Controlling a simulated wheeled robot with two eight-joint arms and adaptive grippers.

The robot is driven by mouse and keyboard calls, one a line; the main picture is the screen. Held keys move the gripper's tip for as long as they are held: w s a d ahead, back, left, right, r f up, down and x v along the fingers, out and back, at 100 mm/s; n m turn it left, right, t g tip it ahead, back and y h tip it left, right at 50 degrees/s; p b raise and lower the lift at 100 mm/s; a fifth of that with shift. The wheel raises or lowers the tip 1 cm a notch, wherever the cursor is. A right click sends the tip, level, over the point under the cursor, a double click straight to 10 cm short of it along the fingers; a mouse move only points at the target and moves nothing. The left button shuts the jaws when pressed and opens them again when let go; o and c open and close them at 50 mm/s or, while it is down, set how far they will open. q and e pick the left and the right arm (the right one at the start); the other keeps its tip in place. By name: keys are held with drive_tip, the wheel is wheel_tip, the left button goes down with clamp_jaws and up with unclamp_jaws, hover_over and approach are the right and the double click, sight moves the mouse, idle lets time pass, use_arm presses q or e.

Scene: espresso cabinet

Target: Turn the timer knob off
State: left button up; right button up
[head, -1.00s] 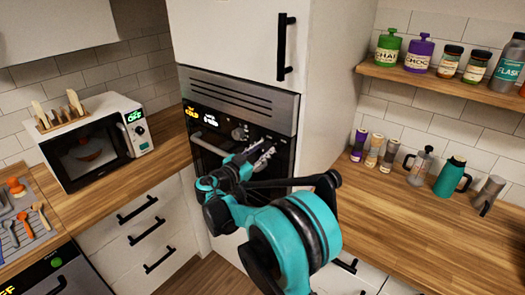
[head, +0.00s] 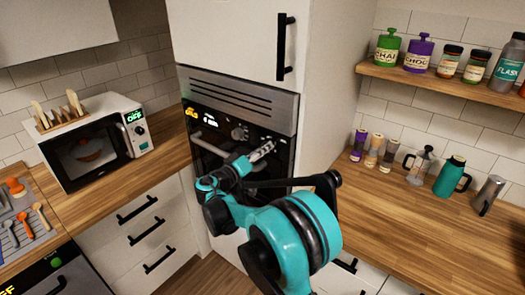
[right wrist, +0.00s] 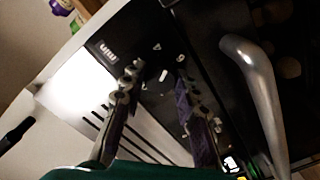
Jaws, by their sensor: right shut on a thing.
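The oven (head: 240,100) sits in the tall white cabinet, with a dark control panel below its vent. In the head view my right gripper (head: 268,147) is at the right part of this panel and hides what it holds. In the right wrist view my right gripper (right wrist: 157,80) has one finger on each side of the dark timer knob (right wrist: 164,76), which carries a white pointer mark, and is shut on it. The knob's outline is hard to make out against the black panel. A "min" label (right wrist: 108,50) is printed beside it. My left gripper is not in view.
Another knob (head: 240,132) and a lit display (head: 209,120) are left of my gripper on the panel. The oven's metal handle (right wrist: 262,95) runs close by in the right wrist view. A microwave (head: 95,145) stands on the left counter; the right counter (head: 420,220) is mostly clear.

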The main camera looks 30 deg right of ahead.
drive_tip(key=shift+n, duration=15)
drive_tip(key=o, duration=1.2)
drive_tip(key=shift+c, duration=0.2)
